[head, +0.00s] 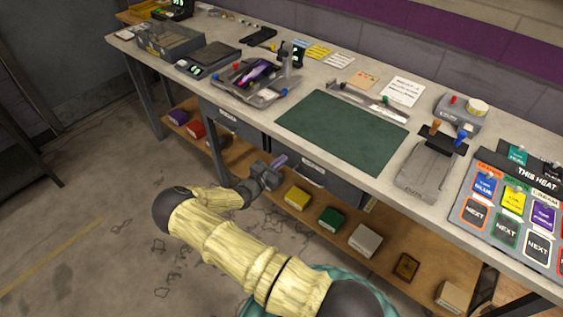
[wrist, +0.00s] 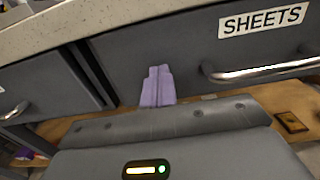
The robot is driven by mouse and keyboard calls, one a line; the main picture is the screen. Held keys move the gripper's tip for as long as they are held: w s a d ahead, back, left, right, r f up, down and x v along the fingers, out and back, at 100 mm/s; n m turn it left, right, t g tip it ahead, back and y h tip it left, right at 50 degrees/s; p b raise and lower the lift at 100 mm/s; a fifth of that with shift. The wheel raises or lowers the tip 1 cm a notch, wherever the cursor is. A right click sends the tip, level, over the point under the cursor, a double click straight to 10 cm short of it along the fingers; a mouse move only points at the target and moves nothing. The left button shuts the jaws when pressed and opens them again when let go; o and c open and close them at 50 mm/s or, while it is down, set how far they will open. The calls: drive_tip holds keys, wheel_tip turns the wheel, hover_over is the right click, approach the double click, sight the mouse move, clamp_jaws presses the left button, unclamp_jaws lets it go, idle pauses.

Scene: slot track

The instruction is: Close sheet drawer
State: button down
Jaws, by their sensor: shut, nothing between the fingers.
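The sheet drawer is the dark grey drawer under the bench, below the green mat. Its front (wrist: 200,48) fills much of the wrist view, with a white SHEETS label (wrist: 264,20) and a metal bar handle (wrist: 265,71). It also shows in the head view (head: 335,186), partly hidden by the bench edge. I cannot tell how far it stands out. My gripper (head: 280,161) is shut and empty. Its pale purple fingers (wrist: 159,72) point at the drawer front, left of the label and handle. I cannot tell whether the fingertips touch it.
Another grey drawer (head: 232,121) is to the left under the bench. The bench edge (wrist: 95,20) overhangs both. A wooden lower shelf (head: 400,245) holds several coloured boxes. Bench legs (head: 214,160) stand nearby. The floor in front (head: 90,200) is clear.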

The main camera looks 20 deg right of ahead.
drive_tip(key=shift+w+d+r, duration=0.15)
drive_tip(key=shift+d+r, duration=0.05)
drive_tip(key=shift+d, duration=0.05)
drive_tip(key=v, duration=1.4)
drive_tip(key=shift+a+f+b, duration=0.25)
drive_tip(key=shift+a+b, duration=0.05)
drive_tip(key=shift+b, duration=0.15)
